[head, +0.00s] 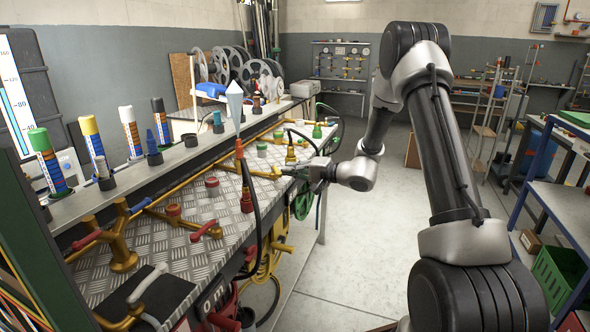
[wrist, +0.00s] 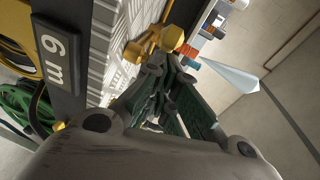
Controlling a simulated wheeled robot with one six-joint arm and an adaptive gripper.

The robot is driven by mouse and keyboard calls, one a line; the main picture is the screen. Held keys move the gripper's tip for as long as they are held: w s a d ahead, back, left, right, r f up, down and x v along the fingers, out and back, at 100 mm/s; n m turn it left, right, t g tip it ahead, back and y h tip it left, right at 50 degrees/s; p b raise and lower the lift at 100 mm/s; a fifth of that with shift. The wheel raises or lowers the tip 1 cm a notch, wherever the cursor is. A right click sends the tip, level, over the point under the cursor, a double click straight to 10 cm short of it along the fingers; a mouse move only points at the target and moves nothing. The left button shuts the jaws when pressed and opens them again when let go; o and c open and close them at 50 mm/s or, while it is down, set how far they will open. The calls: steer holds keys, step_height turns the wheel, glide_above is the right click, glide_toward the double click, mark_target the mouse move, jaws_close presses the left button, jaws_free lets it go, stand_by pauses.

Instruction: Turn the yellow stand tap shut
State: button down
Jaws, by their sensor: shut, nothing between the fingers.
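The yellow stand tap (head: 268,173) is at the right edge of the metal-plate bench, just left of my gripper's tip in the head view. In the wrist view a yellow tap (wrist: 172,38) with a blocky knob shows just beyond my fingertips, its body running left and down. My gripper (head: 292,171) reaches in from the right, roughly level with the bench top. Its dark green fingers (wrist: 165,78) are closed together with nothing held. I cannot tell whether they touch the tap. The tap's lower part is partly hidden.
The bench (head: 160,245) carries red-handled valves, a yellow pipe and red caps. A green reel (head: 303,202) and yellow hose (head: 268,265) hang on the bench front. The floor (head: 350,240) right of it is clear.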

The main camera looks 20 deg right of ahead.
mark_target(277, 173)
steer(key=shift+s+a, duration=0.25)
steer(key=shift+a, duration=0.15)
stand_by(0.4)
steer(key=shift+s+a, duration=0.3)
steer(key=shift+a, duration=0.75)
steer(key=shift+s+a, duration=0.25)
steer(key=shift+a, duration=0.75)
